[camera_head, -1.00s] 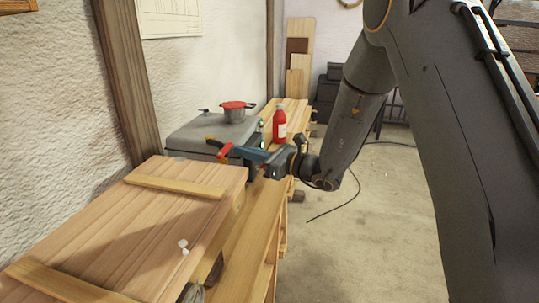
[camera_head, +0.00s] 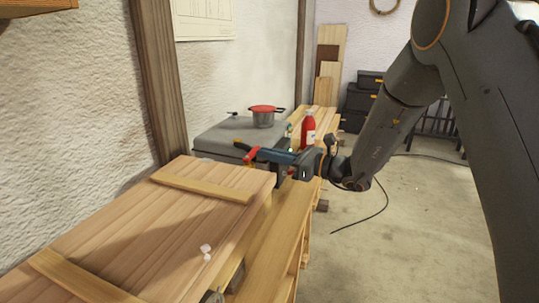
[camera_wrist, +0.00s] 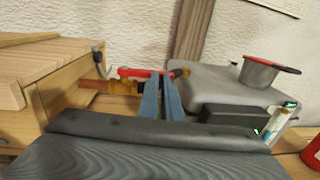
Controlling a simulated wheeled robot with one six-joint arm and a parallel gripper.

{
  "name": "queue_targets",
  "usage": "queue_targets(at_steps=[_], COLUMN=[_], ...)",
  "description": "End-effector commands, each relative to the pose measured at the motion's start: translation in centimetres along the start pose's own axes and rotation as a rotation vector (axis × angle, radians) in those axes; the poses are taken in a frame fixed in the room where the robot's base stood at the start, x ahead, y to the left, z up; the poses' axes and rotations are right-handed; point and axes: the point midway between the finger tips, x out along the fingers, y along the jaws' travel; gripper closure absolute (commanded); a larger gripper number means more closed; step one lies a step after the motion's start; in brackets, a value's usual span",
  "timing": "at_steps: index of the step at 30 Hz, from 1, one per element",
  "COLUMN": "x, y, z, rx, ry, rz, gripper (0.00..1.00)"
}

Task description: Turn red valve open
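The red valve handle (camera_head: 250,155) is beyond the far end of the wooden chest. In the wrist view the red handle (camera_wrist: 135,72) lies roughly level above a brass valve body (camera_wrist: 124,88) and runs right to the fingertips. My gripper (camera_head: 262,155) reaches in from the right with its tips at the handle. In the wrist view my gripper (camera_wrist: 162,78) shows two blue-grey fingers close together with a narrow gap. Whether they pinch the handle or only overlap it is hidden.
The wooden chest (camera_head: 150,225) fills the near left of the bench (camera_head: 268,250). Behind the valve is a grey box (camera_head: 215,140) with a red-lidded pot (camera_head: 263,118) on it. A red bottle (camera_head: 308,130) stands right of it. The floor (camera_head: 400,240) at right is mostly clear.

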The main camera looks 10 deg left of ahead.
Motion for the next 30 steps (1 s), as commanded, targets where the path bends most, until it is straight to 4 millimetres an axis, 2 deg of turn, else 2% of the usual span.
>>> queue_targets(at_steps=[4,8,21,25,30], x=[-0.2,-1.6,-10.4,-12.3,-13.5], y=[-0.2,-0.3,-1.2,-1.3,-1.3], z=[0.1,0.1,-0.1,0.0,0.0], rx=[-0.002,-0.001,-0.001,-0.001,-0.003], ry=[-0.001,-0.001,-0.001,-0.001,0.003], rz=[-0.003,-0.002,0.001,0.003,0.007], gripper=[1.00,1.00,1.00,1.00,1.00])
